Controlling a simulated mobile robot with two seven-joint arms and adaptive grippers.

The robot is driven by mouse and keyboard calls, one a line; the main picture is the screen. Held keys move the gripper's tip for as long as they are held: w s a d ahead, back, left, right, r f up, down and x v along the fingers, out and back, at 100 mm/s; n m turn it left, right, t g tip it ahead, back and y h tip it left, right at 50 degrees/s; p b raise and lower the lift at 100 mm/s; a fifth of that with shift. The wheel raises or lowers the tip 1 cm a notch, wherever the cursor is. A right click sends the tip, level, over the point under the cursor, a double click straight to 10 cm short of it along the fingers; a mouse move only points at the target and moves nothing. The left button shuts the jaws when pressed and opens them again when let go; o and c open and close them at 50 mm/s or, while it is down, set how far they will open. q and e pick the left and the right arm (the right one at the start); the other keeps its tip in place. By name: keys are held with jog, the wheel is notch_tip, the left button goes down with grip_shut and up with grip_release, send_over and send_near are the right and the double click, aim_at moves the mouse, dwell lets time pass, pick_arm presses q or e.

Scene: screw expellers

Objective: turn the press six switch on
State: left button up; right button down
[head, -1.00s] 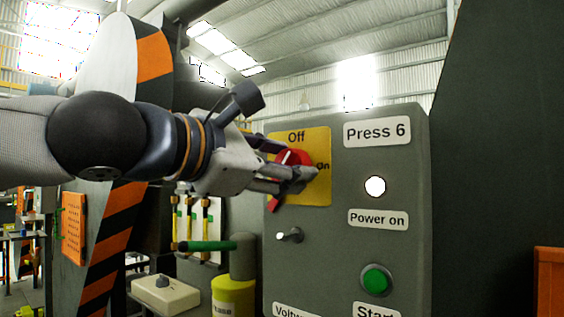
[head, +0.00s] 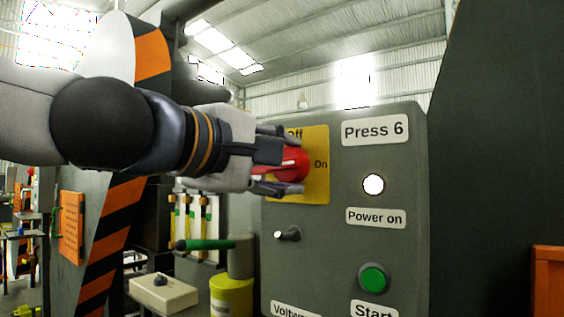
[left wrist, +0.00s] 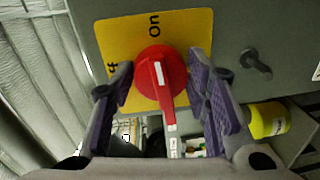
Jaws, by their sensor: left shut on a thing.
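The Press 6 switch is a red rotary knob (head: 292,164) on a yellow plate (head: 319,190) marked Off at the top and On at the right. My left gripper (head: 291,162) has come in from the left and is shut on the knob, one finger above and one below. In the left wrist view the red knob (left wrist: 160,75) sits between the two purple-padded fingers (left wrist: 162,95). Its handle with a white line runs down the picture, away from the On mark; in the head view the handle lies about level. My fingers hide part of Off. My right gripper is not in view.
The grey Press 6 panel (head: 330,240) also carries a white lamp (head: 373,184) labelled Power on, a green Start button (head: 373,279) and a small toggle (head: 288,234). A yellow cylinder (head: 231,296) and a beige box (head: 163,292) stand lower left.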

pick_arm(q)
jog(key=shift+r+m, duration=0.1)
jog(key=shift+m, duration=0.5)
jog(key=o, duration=1.2)
jog(key=shift+c, duration=0.2)
jog(key=f+v, duration=0.1)
jog(key=v, duration=1.1)
jog(key=shift+r, duration=0.4)
